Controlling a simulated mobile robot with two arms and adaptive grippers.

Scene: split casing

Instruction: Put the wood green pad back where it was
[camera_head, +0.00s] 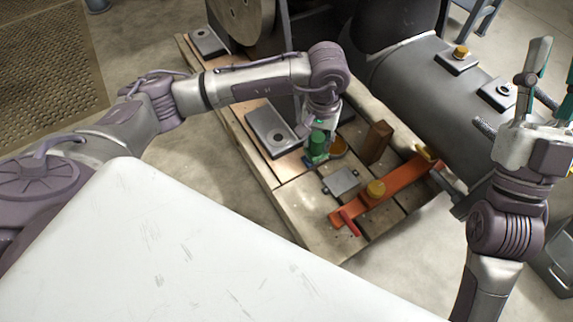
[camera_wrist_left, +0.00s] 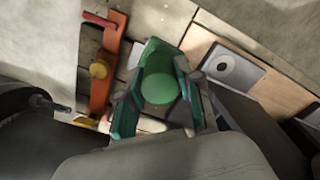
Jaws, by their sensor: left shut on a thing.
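The green pad (camera_head: 316,148), a green piece with a round top, is held by my left gripper (camera_head: 322,128) low over the wooden pallet. In the left wrist view the green pad (camera_wrist_left: 160,84) sits between the two teal fingers of my left gripper (camera_wrist_left: 157,100), which is shut on it. I cannot tell whether its underside touches the pallet; its base is partly hidden. My right gripper (camera_head: 552,84) is raised at the right with its fingers spread apart and empty.
The wooden pallet (camera_head: 278,188) carries a grey plate with a round boss (camera_head: 272,126), a brown block (camera_head: 377,142), a small grey plate (camera_head: 341,181) and an orange bar (camera_head: 408,176) with a yellow knob. A large grey cylinder (camera_head: 415,78) lies behind. A white surface (camera_head: 180,245) fills the front.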

